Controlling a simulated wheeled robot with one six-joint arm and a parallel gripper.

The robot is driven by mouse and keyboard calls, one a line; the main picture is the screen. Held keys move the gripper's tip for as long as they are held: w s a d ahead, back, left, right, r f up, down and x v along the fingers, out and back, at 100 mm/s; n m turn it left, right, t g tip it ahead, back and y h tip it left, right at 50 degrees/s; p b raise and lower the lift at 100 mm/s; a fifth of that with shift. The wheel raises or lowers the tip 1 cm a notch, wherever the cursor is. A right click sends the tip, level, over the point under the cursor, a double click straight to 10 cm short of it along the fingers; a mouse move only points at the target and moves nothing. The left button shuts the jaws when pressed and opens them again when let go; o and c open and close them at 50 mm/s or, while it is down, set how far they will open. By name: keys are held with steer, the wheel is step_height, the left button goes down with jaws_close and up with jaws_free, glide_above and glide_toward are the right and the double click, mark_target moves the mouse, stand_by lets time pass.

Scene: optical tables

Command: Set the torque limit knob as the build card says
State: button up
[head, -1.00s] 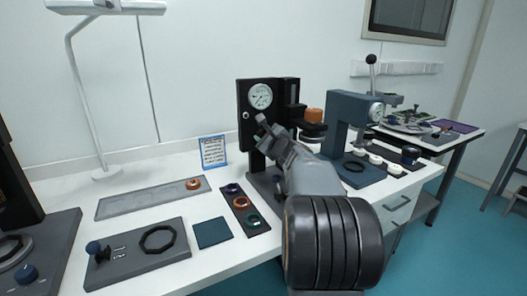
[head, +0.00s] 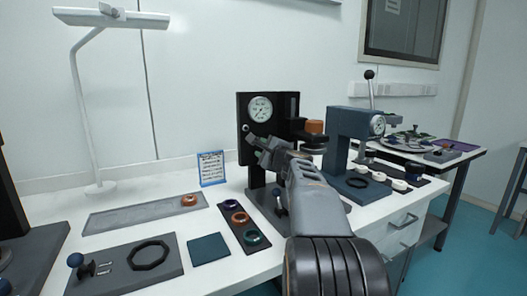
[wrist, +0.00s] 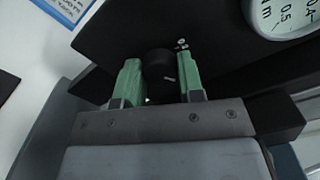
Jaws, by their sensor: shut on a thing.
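The torque limit knob (wrist: 158,66) is round and black with a short pale pointer line, on a black panel in the wrist view. Small white marks show on the panel just above and right of it. My gripper (wrist: 160,82) has its two green fingers on either side of the knob, shut on it. In the head view my gripper (head: 264,150) is at the front of the black press-like station (head: 246,102), below its dial, and hides the knob. The build card (head: 211,168) stands left of the station, its text too small to read; its edge shows in the wrist view (wrist: 68,10).
A round white gauge (head: 260,109) sits above the knob and fills the wrist view's top right. A dark tray of rings (head: 255,250), a teal mat (head: 208,249) and a grey plate (head: 145,212) lie left. A blue press (head: 343,150) stands right.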

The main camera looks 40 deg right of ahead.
steer(key=o, duration=0.9)
steer(key=shift+s, duration=0.1)
steer(key=s, duration=0.4)
steer(key=s+a, duration=0.1)
steer(key=s, duration=0.4)
steer(key=s+a, duration=0.1)
steer(key=s, duration=0.3)
steer(key=shift+s, duration=0.25)
